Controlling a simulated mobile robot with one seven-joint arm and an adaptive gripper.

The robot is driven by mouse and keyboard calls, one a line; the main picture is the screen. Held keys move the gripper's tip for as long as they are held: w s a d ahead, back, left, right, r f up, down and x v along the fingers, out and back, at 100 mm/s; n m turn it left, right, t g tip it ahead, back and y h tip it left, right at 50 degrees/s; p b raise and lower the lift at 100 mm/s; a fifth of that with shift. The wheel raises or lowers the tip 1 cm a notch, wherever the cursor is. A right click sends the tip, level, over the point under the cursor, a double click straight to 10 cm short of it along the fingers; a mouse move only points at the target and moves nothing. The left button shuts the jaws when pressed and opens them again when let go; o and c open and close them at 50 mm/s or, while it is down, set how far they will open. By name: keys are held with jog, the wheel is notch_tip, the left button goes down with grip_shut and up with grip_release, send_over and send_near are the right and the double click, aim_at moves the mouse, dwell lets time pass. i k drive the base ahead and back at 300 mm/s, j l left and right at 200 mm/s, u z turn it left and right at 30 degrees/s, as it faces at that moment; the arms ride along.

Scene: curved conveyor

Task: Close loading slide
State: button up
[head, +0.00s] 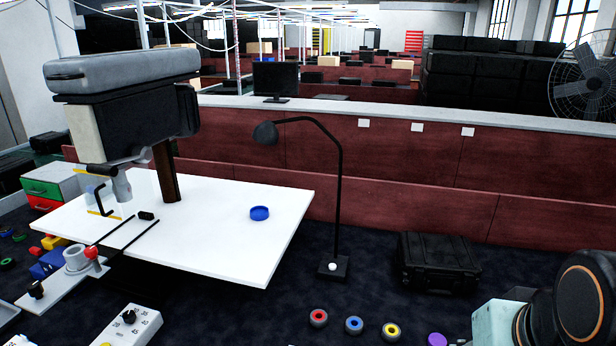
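A grey and black machine (130,108) stands on a brown post on a white table (235,225). Two thin black rails (130,238) run from under its head toward the front left. At their front end is a pale plate (55,287) with a round grey cup (76,258), a red knob (92,253) and a black knob (36,289). This looks like the loading slide, drawn out clear of the machine head.
A dial box (128,325) is at the front. A black lamp (338,200) and black case (438,263) stand beyond the table. Coloured rings (354,325) lie at lower right. A red partition (400,170) crosses behind.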

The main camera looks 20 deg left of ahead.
aim_at(40, 298)
jog(key=k+j, duration=0.25)
jog(key=j, duration=0.15)
jog(key=j+u, duration=0.15)
jog(key=u, duration=1.85)
jog(key=i+j+z, duration=0.25)
jog(key=j+z, duration=0.5)
jog(key=i+j, duration=0.05)
jog(key=j, duration=0.05)
